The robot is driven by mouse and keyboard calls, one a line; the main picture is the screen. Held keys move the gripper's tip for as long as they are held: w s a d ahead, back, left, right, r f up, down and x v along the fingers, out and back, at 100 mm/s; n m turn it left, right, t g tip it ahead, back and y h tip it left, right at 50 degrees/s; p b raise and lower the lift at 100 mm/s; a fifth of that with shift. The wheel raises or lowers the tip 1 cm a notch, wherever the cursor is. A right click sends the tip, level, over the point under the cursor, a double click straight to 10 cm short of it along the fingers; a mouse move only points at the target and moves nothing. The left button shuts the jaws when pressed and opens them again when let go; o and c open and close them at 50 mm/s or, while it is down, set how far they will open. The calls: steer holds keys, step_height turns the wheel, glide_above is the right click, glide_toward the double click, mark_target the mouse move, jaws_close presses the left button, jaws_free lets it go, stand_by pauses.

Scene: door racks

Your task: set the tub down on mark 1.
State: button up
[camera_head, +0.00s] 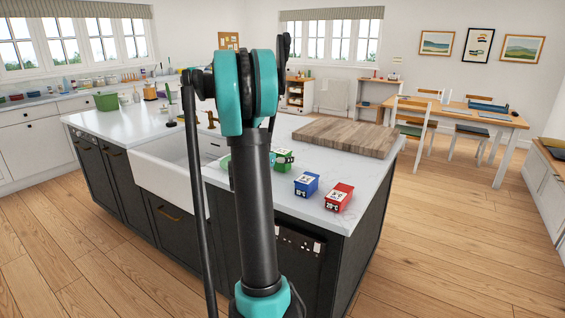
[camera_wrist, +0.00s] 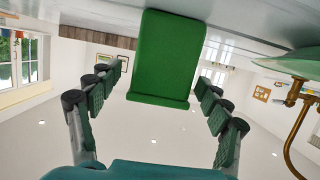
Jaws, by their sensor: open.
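A green tub (camera_wrist: 165,55) is upside down in the tilted wrist view, near the white counter, in line with the gap between my fingers. My gripper (camera_wrist: 160,77) is open, with one finger on each side of that gap. I see no finger pressed on the tub. In the head view, a bit of the green tub (camera_head: 225,162) shows beside my arm, which hides most of it. I cannot make out mark 1 in either view.
A blue tub (camera_head: 306,185) and a red tub (camera_head: 339,197) with white labels stand at the island's front right corner. A wooden board (camera_head: 345,137) lies behind them. The white sink (camera_head: 165,170) and tap (camera_head: 211,119) are to the left. A green basin (camera_head: 106,101) stands farther back.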

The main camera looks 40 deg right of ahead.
steer(key=shift+w+d+f, duration=0.2)
steer(key=shift+w+d, duration=0.1)
steer(key=shift+d, duration=0.3)
steer(key=c, duration=1.6)
steer(key=shift+c, duration=0.2)
steer(key=shift+r, duration=0.15)
step_height(320, 180, up, 20)
